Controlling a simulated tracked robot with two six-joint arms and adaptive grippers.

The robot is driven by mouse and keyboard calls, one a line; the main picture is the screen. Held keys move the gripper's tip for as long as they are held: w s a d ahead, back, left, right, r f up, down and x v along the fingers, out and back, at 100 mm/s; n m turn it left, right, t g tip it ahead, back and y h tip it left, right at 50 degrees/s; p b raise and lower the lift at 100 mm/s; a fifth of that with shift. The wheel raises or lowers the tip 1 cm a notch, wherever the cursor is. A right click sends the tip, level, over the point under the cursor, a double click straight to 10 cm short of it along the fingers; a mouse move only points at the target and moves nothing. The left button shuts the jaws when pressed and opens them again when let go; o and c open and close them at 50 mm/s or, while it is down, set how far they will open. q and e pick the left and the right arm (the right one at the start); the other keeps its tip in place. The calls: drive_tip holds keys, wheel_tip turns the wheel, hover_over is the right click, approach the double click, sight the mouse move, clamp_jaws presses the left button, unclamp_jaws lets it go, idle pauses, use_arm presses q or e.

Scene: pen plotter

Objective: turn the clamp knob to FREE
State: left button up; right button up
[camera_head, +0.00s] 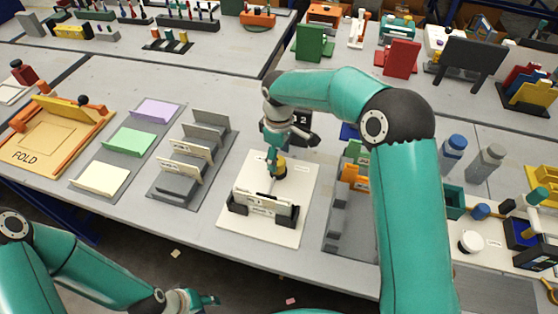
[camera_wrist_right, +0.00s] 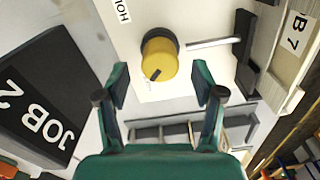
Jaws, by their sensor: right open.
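The clamp knob (camera_wrist_right: 160,58) is a yellow round knob with a dark base and a dark pointer mark, on a white plate (camera_wrist_right: 128,30). The printed letters "HOL" show beside it in the right wrist view; another label by the knob is too small to read. In the head view the knob (camera_head: 281,168) shows just beside my right gripper (camera_head: 272,166). In the right wrist view my right gripper (camera_wrist_right: 160,88) is open, its fingers apart on either side below the knob, not closed on it. My left gripper (camera_head: 200,299) is low at the bottom left, away from the table; its jaw state is unclear.
A clamp holder with upright cards (camera_head: 262,203) stands on the plate in front of the knob. A black "JOB 2" sign (camera_wrist_right: 40,105) stands close to my right gripper. Card racks (camera_head: 185,165) lie to the left, and another rack (camera_head: 345,215) to the right.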

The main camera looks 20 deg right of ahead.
sight(279, 161)
wheel_tip(279, 161, up, 9)
idle(0.3)
idle(0.4)
